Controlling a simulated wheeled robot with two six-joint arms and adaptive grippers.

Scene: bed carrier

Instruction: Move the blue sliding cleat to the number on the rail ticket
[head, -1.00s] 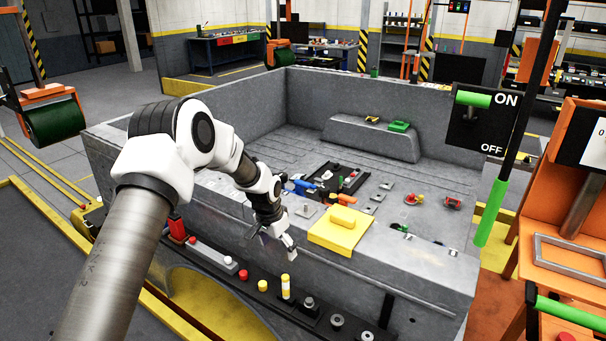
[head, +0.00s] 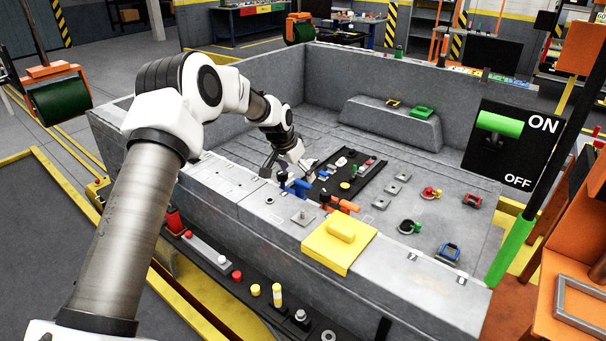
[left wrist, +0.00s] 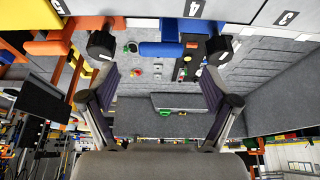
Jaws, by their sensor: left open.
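The blue sliding cleat (head: 299,188) sits on the near wall top of the grey bed, beside an orange cleat (head: 340,204). My left gripper (head: 288,170) is open just above and behind the blue cleat in the head view. In the left wrist view, the blue cleat's bar (left wrist: 164,49) lies between my spread left fingertips (left wrist: 160,54), with visible gaps on both sides. Number labels 5, 4 and 3 show along the rail in that view; the blue cleat is by the 4 (left wrist: 193,8). I cannot make out a rail ticket. My right gripper is out of view.
A yellow block (head: 322,250) stands on the near wall right of the orange cleat. A black tray (head: 345,178) with small parts lies behind the cleats. A green-handled ON/OFF switch (head: 500,124) is at right. The bed floor at left is clear.

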